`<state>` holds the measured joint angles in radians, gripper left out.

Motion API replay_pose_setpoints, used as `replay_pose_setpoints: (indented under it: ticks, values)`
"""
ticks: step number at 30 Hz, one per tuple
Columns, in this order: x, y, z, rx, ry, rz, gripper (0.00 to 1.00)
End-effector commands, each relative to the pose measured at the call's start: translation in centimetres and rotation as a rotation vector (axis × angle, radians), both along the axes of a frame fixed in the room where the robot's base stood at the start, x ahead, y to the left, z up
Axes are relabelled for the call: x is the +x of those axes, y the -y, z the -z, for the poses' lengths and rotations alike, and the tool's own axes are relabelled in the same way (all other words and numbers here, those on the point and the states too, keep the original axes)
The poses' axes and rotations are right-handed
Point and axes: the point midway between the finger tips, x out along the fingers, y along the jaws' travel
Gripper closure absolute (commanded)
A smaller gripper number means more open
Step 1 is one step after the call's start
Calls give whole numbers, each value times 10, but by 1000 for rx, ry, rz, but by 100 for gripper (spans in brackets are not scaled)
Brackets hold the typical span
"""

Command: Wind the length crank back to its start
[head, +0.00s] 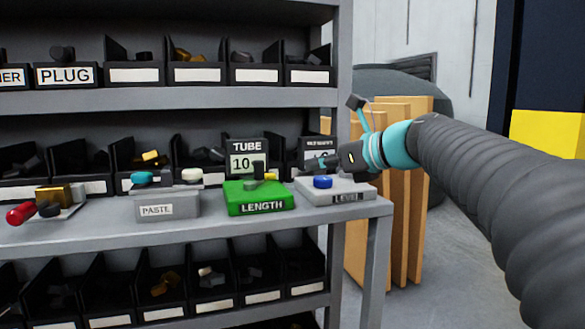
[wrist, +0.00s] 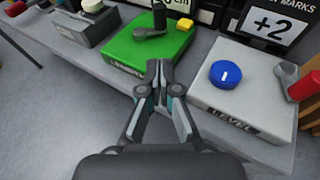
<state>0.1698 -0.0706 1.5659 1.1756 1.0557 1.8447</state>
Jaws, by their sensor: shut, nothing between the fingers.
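The green LENGTH box (head: 258,202) stands on the shelf ledge, and its top also shows in the wrist view (wrist: 130,45). A dark grey crank (wrist: 151,34) with an upright handle sits on it, beside a yellow block (wrist: 185,23). The crank is small in the head view (head: 258,170). The TUBE sign (head: 246,160) behind it reads 10. My gripper (wrist: 158,68) is shut and empty. In the wrist view its fingertips appear at the front edge of the green box, apart from the crank. In the head view my gripper (head: 312,166) is right of the crank.
The grey LEVEL box (wrist: 240,105) with a blue knob (wrist: 225,74) and a red-handled crank (wrist: 303,87) stands to the right. Its sign (wrist: 273,23) reads +2. The PASTE box (head: 167,206) stands left. Bins line the shelves behind. Open floor lies in front.

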Motion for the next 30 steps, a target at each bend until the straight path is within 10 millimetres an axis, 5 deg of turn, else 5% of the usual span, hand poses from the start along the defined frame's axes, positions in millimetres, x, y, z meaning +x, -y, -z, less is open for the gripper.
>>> replay_pose_setpoints:
  ticks: [18, 30]
  values:
    - [68, -76, 29, -4, 0, -4, 100]
    - [87, -96, 29, -4, 0, -1, 100]
